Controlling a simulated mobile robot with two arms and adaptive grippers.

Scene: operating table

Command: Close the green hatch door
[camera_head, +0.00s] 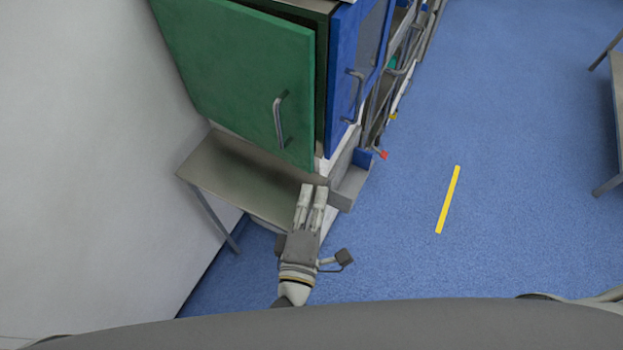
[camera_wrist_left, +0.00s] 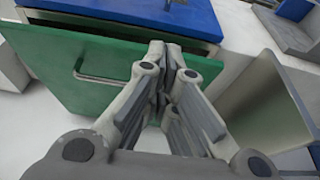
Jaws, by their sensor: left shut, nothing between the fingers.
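The green hatch door (camera_head: 235,75) with a grey bar handle (camera_head: 280,120) stands at the upper left in the head view. It is swung a little out from its cabinet, with a dark gap along its right edge. It also shows in the left wrist view (camera_wrist_left: 80,75), with its handle (camera_wrist_left: 98,78) left of my fingers. My left gripper (camera_head: 312,187) is shut and empty, just below the door's lower right corner in the head view. In the wrist view its fingertips (camera_wrist_left: 172,45) overlap the door's edge; I cannot tell whether they touch. My right gripper is out of view.
A blue door (camera_head: 350,70) with a handle adjoins the green one on the right. A grey metal table (camera_head: 235,175) stands below the green door, against the white wall (camera_head: 80,160). Blue floor (camera_head: 500,140) with a yellow strip (camera_head: 448,200) is open to the right.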

